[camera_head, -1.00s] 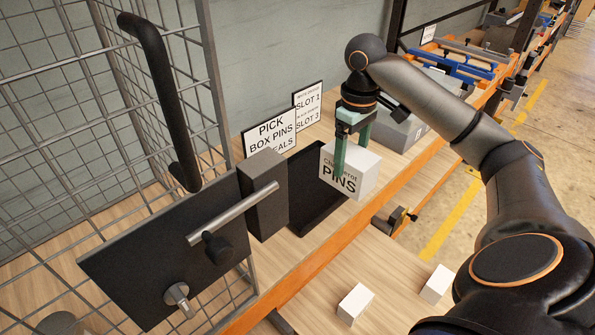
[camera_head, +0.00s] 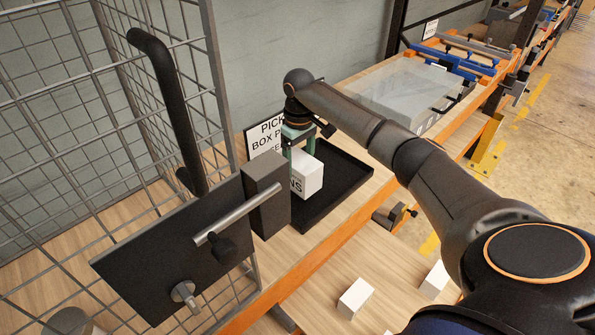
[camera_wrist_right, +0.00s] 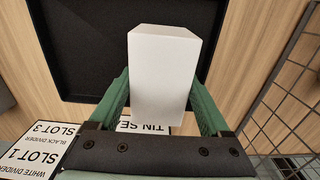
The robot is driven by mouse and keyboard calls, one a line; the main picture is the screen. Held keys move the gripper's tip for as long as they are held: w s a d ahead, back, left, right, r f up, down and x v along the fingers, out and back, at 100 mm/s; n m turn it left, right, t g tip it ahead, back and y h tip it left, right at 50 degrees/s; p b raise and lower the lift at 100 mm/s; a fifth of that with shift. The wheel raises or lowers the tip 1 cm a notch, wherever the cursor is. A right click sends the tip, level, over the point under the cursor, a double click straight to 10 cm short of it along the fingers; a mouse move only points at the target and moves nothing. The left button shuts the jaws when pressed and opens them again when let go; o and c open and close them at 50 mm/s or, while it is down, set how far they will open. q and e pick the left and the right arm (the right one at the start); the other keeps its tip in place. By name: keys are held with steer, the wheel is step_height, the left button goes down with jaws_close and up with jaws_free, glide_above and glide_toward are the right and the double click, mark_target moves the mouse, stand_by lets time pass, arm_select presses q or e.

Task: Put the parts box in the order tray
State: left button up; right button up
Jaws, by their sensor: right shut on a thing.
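The parts box, a white box with PINS lettering (camera_head: 308,176), is in my right gripper (camera_head: 301,150). The wrist view shows the green fingers (camera_wrist_right: 160,100) on both sides of the white box (camera_wrist_right: 158,75). The order tray (camera_head: 345,175) is a black, shallow tray on the wooden bench. In the head view the box appears over the tray's left part; I cannot tell whether it touches the floor of the tray. In the wrist view the tray (camera_wrist_right: 75,50) lies beyond the box. My left gripper is not in view.
A wire cage with a dark panel and bar handle (camera_head: 235,215) stands close on the left. A pick sign (camera_head: 265,140) stands behind the tray. A clear-lidded grey case (camera_head: 405,95) is to the right.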

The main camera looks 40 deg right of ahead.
steer(key=shift+w+a+f, duration=0.1)
steer(key=shift+w+f, duration=0.2)
steer(key=shift+f, duration=1.5)
steer(key=shift+f, duration=0.1)
steer(key=o, duration=1.6)
steer(key=shift+c, duration=0.2)
step_height(320, 180, up, 12)
steer(key=shift+r, duration=0.1)
